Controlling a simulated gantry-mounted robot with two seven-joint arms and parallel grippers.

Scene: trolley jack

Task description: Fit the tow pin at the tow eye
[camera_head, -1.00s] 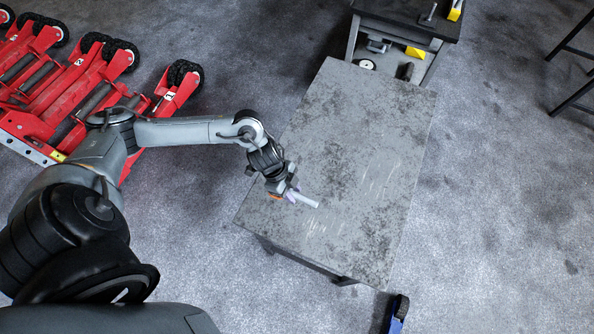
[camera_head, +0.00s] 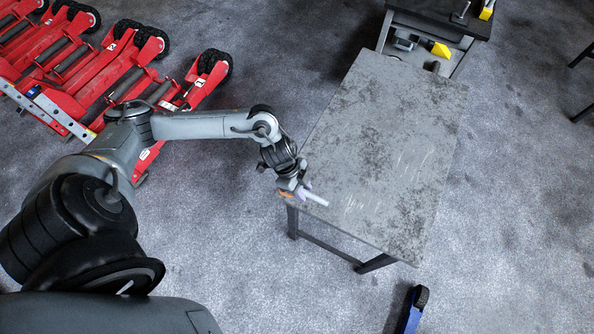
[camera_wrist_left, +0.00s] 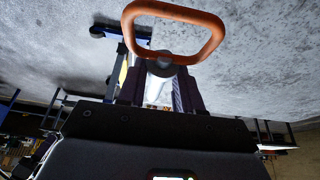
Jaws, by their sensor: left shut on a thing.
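The tow pin (camera_head: 316,198) is a pale grey rod with an orange loop handle (camera_head: 285,194). My left gripper (camera_head: 302,189) is shut on it near the handle end. The rod points right over the near left corner of the grey table, apparently above its top. In the left wrist view, the orange loop (camera_wrist_left: 219,35) stands beyond the fingers, and the pale rod (camera_wrist_left: 160,72) shows between them. I cannot make out a tow eye in these frames. My right gripper is not in view.
Several red trolley jacks (camera_head: 137,80) with black wheels stand on the floor at the upper left. The table (camera_head: 390,140) has a bare, scuffed top. A dark bench (camera_head: 440,17) with yellow parts is behind it. A blue thing (camera_head: 412,315) lies at the bottom right. Floor between is clear.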

